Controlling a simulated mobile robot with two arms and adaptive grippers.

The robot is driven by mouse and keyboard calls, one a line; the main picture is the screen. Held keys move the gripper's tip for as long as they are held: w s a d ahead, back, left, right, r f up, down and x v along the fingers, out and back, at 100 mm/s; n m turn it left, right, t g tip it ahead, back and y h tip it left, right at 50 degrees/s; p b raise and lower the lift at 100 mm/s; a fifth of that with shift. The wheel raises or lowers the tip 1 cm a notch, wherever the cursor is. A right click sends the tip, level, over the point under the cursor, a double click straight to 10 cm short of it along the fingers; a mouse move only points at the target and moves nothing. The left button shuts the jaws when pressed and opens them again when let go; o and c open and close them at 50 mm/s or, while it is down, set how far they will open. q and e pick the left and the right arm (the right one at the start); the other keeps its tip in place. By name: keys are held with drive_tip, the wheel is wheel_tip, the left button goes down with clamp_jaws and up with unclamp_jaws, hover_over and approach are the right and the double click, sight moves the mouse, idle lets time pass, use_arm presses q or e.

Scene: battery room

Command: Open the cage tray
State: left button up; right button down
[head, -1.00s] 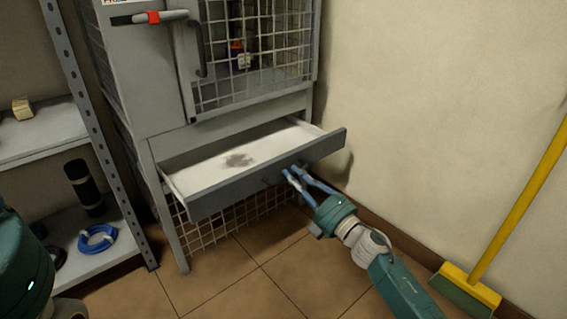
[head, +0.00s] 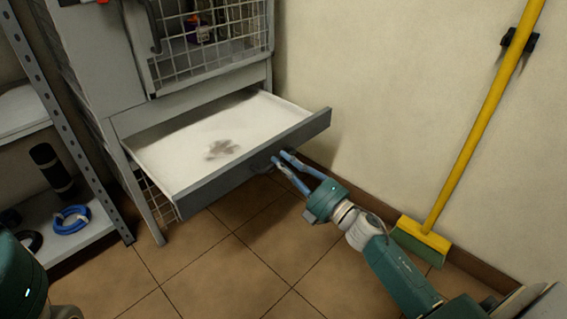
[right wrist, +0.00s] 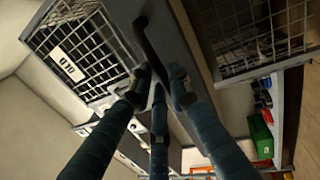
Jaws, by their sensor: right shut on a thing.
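The cage tray (head: 190,135) is a grey drawer with a white inside and a dark smudge on its floor. It stands well out from the grey cage cabinet (head: 95,55) in the head view. My right gripper (head: 280,158) is at the tray's front panel, shut on the tray's dark handle (right wrist: 150,45). The blue fingers close around the handle in the right wrist view; they partly hide it. My left arm shows only as a teal part at the left edge of the head view; its gripper is out of the picture.
A metal shelf (head: 20,110) with a blue cable coil (head: 71,219) and a black cylinder (head: 52,170) stands at left. A yellow broom (head: 470,150) leans by the right wall. The tiled floor (head: 220,270) before the tray is clear.

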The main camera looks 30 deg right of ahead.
drive_tip(key=c, duration=1.6)
unclamp_jaws()
drive_tip(key=v, duration=1.2)
